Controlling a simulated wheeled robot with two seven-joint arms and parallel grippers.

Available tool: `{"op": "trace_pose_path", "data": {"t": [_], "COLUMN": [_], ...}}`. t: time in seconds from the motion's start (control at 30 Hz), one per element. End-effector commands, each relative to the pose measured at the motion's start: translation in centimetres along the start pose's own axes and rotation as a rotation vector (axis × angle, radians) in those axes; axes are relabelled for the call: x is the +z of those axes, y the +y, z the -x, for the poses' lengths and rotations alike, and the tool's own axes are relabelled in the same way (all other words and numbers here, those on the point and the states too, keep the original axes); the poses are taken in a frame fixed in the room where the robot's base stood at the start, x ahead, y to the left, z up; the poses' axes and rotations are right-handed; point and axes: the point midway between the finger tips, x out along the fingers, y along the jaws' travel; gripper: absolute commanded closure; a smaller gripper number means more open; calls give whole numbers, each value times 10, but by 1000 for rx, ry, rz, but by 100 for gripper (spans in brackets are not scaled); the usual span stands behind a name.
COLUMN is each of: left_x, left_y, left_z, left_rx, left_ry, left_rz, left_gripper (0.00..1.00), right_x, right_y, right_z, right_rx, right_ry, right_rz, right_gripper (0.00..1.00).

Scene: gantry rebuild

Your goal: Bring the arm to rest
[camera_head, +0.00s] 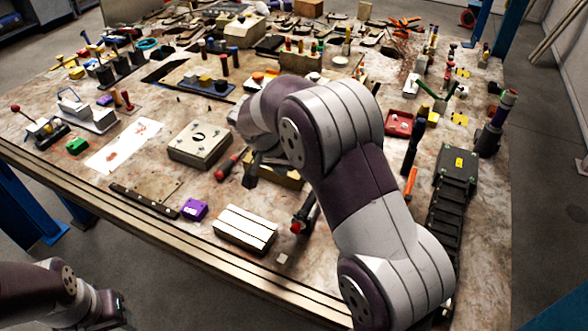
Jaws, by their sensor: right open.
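My right arm (350,180) reaches up from the lower right over the workbench (150,190) and bends down toward its middle. My right gripper (252,172) is partly hidden behind my wrist, low over the bench between a beige block and a wooden block. It is open and I see nothing held in it. My left arm (45,295) shows in the lower left corner, off the front edge of the bench. Its dark end (115,306) is too small and dark to tell the jaw state.
Near my right gripper lie a beige block (200,143), a red-handled tool (228,166) and a white ribbed block (245,229). A purple box (194,209) lies near the front edge. A black rack (452,195) stands right of my arm. The far side is crowded with tools.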

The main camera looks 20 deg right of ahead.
Motion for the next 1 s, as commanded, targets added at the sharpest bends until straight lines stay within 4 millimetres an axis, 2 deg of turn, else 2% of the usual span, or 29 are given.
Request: {"op": "trace_pose_path", "data": {"t": [0.33, 0.43, 0.47, 0.57, 0.6, 0.7, 0.8, 0.9, 1.0], "left_x": [0, 0, 0, 0, 0, 0, 0, 0, 0], "left_y": [0, 0, 0, 0, 0, 0, 0, 0, 0], "left_z": [0, 0, 0, 0, 0, 0, 0, 0, 0], "left_rx": [0, 0, 0, 0, 0, 0, 0, 0, 0], "left_ry": [0, 0, 0, 0, 0, 0, 0, 0, 0], "left_rz": [0, 0, 0, 0, 0, 0, 0, 0, 0], "left_gripper": [48, 48, 48, 48, 48, 48, 48, 48, 48], "right_x": [0, 0, 6, 49, 70, 115, 152, 176, 182], "right_y": [0, -6, -8, -4, 3, 26, 56, 80, 93], "right_z": [0, 0, -4, -14, -14, -8, 0, 6, 12], "right_rx": [0, -30, -46, -138, -192, -318, -404, -441, -450], "right_ry": [0, 3, -11, -90, -118, -147, -149, -154, -149], "right_rz": [9, 121, 185, 463, 569, 756, 844, 832, 798], "right_gripper": [44, 44, 44, 44, 44, 44, 44, 44, 44]}}
